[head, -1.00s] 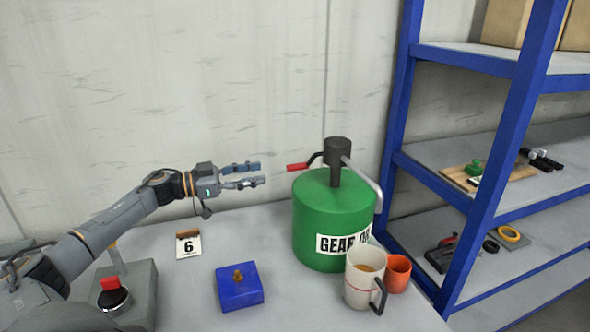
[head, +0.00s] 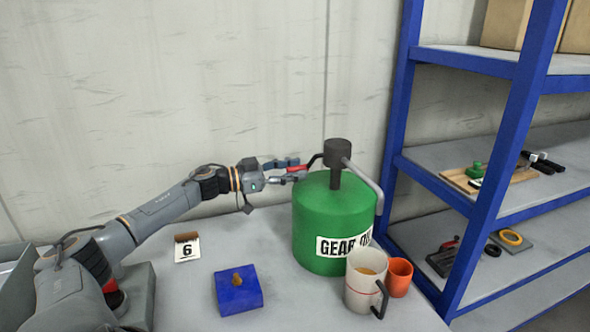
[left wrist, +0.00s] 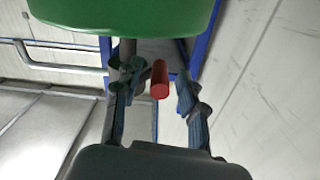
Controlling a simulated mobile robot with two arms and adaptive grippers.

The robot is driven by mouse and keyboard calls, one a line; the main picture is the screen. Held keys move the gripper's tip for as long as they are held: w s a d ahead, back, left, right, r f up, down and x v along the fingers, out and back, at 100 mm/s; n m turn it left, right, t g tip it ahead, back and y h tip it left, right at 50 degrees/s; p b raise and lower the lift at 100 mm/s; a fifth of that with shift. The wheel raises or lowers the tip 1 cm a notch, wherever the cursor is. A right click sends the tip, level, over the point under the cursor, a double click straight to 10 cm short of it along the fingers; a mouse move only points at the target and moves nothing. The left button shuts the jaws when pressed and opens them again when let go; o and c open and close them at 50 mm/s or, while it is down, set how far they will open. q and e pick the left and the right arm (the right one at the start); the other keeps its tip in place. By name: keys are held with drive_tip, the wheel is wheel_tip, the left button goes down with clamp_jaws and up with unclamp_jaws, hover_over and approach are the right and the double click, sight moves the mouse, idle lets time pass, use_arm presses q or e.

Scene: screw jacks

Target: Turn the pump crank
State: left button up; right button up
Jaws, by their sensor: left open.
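The pump is a dark head (head: 337,152) on top of a green gear oil drum (head: 325,215). Its crank ends in a red grip (head: 299,168) that points left. My left gripper (head: 296,169) is at the red grip, with its fingers on either side. In the left wrist view the red grip (left wrist: 160,80) lies between the two open fingers (left wrist: 157,98), nearer the left one; a gap shows on the right. I cannot tell whether the left finger touches it. The drum (left wrist: 120,15) is at the top of that view. My right gripper is not in view.
A white mug (head: 362,285) and an orange cup (head: 398,277) stand in front of the drum. A blue block (head: 238,297) and a number 6 card (head: 187,248) are on the table. A blue shelf rack (head: 470,210) stands at the right.

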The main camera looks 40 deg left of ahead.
sight(300, 191)
use_arm(q)
drive_tip(key=shift+w+d, duration=0.2)
drive_tip(key=shift+w, duration=0.1)
drive_tip(key=shift+c, duration=0.4)
clamp_jaws()
drive_tip(key=shift+r, duration=0.1)
drive_tip(key=shift+s+r+p, duration=0.1)
drive_tip(key=shift+p, duration=0.65)
drive_tip(key=n+p, duration=0.1)
drive_tip(key=p, duration=0.2)
drive_tip(key=d+n+p, duration=0.1)
drive_tip(key=n+p, duration=0.1)
drive_tip(key=p, duration=0.1)
drive_tip(key=s+d+f+n+p, duration=0.1)
drive_tip(key=p, duration=0.2)
drive_tip(key=shift+d+n, duration=0.15)
drive_tip(key=shift+n, duration=0.25)
drive_tip(key=shift+s+d+f+n+p, duration=0.3)
drive_tip(key=shift+d+f+n+p, duration=0.2)
drive_tip(key=shift+n+p, duration=0.7)
